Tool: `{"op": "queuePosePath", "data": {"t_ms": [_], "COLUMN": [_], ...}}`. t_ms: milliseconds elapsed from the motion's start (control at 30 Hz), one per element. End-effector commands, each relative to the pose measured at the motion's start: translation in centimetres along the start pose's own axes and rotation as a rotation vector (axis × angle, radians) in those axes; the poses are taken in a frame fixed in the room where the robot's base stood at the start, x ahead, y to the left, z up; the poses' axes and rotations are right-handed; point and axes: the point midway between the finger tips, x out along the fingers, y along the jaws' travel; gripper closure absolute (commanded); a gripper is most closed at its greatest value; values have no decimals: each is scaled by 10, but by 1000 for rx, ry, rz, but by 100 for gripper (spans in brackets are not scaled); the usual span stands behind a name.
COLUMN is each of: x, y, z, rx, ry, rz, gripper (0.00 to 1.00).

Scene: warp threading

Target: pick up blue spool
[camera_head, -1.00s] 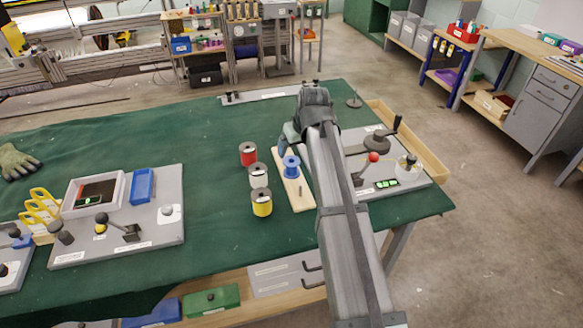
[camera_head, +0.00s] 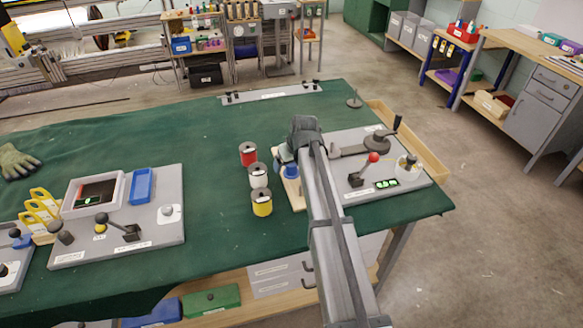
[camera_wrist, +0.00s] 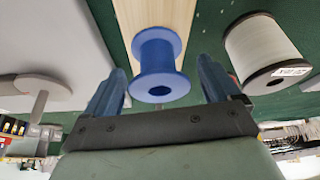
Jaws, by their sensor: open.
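The blue spool (camera_wrist: 158,62) stands on a light wooden board (camera_wrist: 128,14). In the wrist view it sits between the two open blue fingers of my gripper (camera_wrist: 163,85), near their tips, with a gap on each side. In the head view the blue spool (camera_head: 291,171) shows only in part beside my arm, on the board (camera_head: 293,194). My gripper (camera_head: 283,153) is low over the board there and mostly hidden by my arm.
A red spool (camera_head: 248,153), a white spool (camera_head: 258,175) and a yellow spool (camera_head: 262,202) stand in a row just left of the board. The white spool (camera_wrist: 262,50) is close to the right finger in the wrist view. A grey panel with a crank (camera_head: 385,145) lies right.

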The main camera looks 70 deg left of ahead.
Motion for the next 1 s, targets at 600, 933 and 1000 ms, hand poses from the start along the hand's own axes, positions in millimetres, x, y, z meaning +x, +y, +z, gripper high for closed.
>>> {"op": "queuePosePath", "data": {"t_ms": [600,933,1000], "x": [11,11,11], "y": [0,0,0], "z": [0,0,0], "rx": [0,0,0], "ry": [0,0,0], "rz": [0,0,0], "gripper": [37,67,67]}}
